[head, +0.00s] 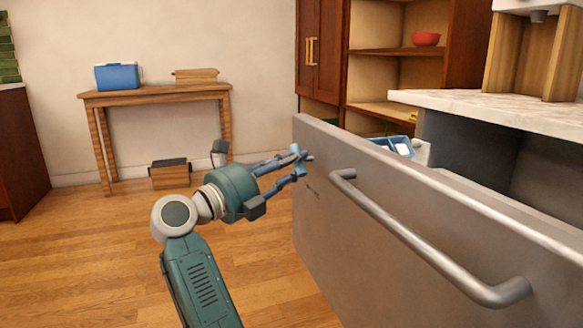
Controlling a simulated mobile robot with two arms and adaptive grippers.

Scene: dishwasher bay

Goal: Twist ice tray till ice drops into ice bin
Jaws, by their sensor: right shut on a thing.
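My right gripper (300,161) is at the far left end of the steel drawer front (420,215). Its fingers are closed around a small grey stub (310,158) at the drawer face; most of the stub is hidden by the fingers. Behind the drawer's top edge, a blue tray-like thing (402,140) shows with a white piece (402,149) in it. I cannot tell whether it is the ice tray or the ice bin, as the drawer front hides its lower part. My left gripper is not in view.
A long bar handle (420,243) sticks out from the drawer front. A pale counter (500,108) overhangs the drawer at right. A wooden table (157,95) with a blue cooler (117,77) stands at the back wall. The wood floor at left is mostly clear.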

